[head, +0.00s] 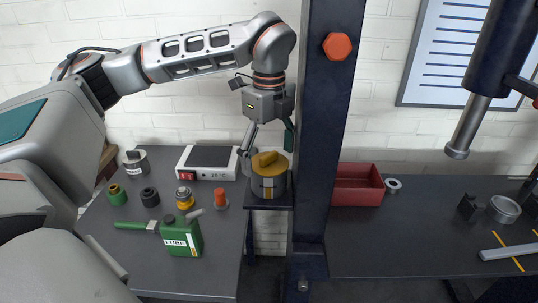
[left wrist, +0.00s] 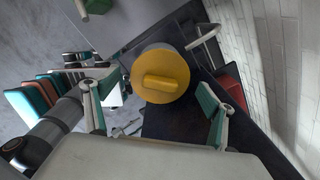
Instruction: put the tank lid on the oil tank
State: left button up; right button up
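The yellow tank lid (head: 270,164), with a raised bar handle, rests on top of the grey oil tank (head: 257,186), which has a yellow stripe. The tank stands upright on a small dark stand beside the blue column. My left gripper (head: 268,146) is above the lid, with its fingers apart. In the left wrist view, the lid (left wrist: 161,76) lies ahead between the open fingers (left wrist: 150,95), apart from both. The grey tank side (left wrist: 146,51) shows past the lid's edge. Whether the lid is fully seated cannot be told. My right gripper is not in view.
The blue column (head: 325,130) stands close right of the tank. The left bench holds a hot plate (head: 208,162), a green lube can (head: 181,235) and several rings. A red bin (head: 357,185) and a metal ring (head: 393,185) lie on the right bench, whose middle is clear.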

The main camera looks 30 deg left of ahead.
pick_arm(q)
notch_tip(320, 180, up, 12)
dwell(0.6)
jog(key=shift+s+f, duration=0.1)
dwell(0.7)
